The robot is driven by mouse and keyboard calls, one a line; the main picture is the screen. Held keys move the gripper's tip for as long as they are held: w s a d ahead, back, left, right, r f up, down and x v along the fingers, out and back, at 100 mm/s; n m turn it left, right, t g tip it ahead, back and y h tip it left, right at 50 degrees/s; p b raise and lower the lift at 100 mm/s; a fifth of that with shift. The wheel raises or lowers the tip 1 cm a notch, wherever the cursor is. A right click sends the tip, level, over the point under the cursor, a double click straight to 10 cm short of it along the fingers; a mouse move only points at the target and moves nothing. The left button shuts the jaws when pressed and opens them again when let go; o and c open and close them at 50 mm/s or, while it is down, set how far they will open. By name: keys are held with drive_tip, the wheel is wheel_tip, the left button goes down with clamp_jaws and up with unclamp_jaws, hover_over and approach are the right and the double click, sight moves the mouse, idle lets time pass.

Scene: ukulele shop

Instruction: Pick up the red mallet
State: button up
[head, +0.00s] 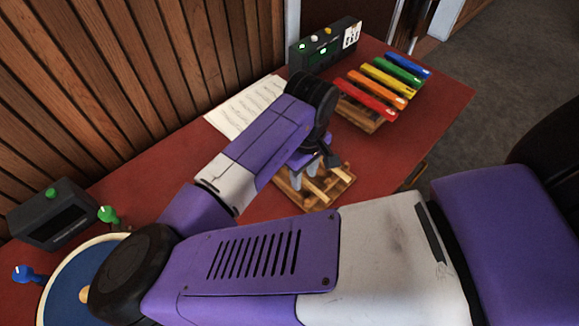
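I see no red mallet; my arm hides part of the table. My gripper (316,172) points down over a small wooden rack (338,190) with pale slats or sticks, near the table's right edge. Its fingers are small and partly hidden, so I cannot tell whether they are open or hold anything. A green-headed piece (108,214) and a blue-headed piece (24,273), possibly mallets, are at the left by a round blue drum-like disc (62,287) with a pale rim.
A xylophone (368,95) with red, orange, yellow, green and blue bars stands at the far right of the red table (446,98). A dark device (322,48) with green lights, sheet music (246,104) and another dark box (52,215) stand along the slatted wall.

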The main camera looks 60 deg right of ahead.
drive_tip(key=shift+f, duration=0.15)
clamp_jaws()
